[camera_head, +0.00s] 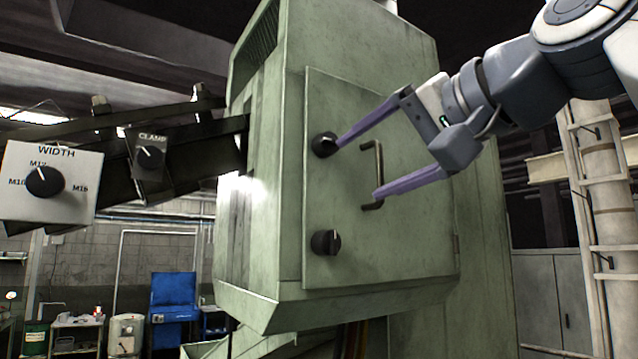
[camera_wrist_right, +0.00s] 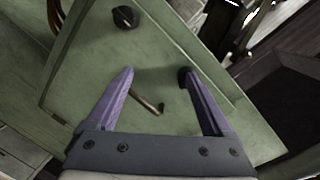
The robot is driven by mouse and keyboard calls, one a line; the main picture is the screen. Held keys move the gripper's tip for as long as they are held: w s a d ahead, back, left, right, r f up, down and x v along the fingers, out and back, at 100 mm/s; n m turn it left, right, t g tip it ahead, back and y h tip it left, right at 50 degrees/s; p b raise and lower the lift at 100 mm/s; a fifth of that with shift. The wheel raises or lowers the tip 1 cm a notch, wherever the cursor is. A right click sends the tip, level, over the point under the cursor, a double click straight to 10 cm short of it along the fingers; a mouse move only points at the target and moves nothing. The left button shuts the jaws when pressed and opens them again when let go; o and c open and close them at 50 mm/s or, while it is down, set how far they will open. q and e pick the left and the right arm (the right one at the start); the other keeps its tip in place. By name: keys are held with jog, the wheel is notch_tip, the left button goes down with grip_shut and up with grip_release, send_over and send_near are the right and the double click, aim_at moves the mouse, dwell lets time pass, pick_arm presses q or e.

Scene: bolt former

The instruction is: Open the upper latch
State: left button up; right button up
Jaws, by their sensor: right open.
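The upper latch (camera_head: 325,144) is a round black knob on the green machine door (camera_head: 400,236), near the door's left edge. A matching lower latch (camera_head: 325,242) sits below it. My right gripper (camera_head: 358,170) is open in front of the door. The tip of its upper finger is close beside the upper latch; I cannot tell whether they touch. Its other finger is near the dark door handle (camera_head: 379,176). In the right wrist view the upper latch (camera_wrist_right: 183,76) is partly hidden by the right finger, and the handle (camera_wrist_right: 146,102) lies between the fingers. My left gripper is out of view.
A WIDTH dial panel (camera_head: 75,202) and a CLAMP dial box (camera_head: 150,172) are on the left, by a dark sloping conveyor (camera_head: 205,145). A pillar with a ladder (camera_head: 602,190) stands at right. The air before the lower door is clear.

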aim_at(334, 141)
notch_tip(334, 141, up, 5)
jog(key=s+t+y, duration=0.1)
jog(key=s, duration=0.1)
jog(key=p+x, duration=0.2)
jog(key=x, duration=0.6)
jog(key=shift+w+a, duration=0.1)
jog(key=shift+w, duration=0.2)
jog(key=shift+s+f+n, duration=0.1)
jog(key=shift+f+n, duration=0.05)
jog(key=shift+n, duration=0.55)
jog(key=n, duration=0.3)
jog(key=shift+s+d, duration=0.1)
jog(key=shift+d, duration=0.2)
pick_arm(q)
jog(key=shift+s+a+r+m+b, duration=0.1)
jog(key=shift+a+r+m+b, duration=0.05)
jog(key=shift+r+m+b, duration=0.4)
pick_arm(e)
jog(key=n, duration=0.6)
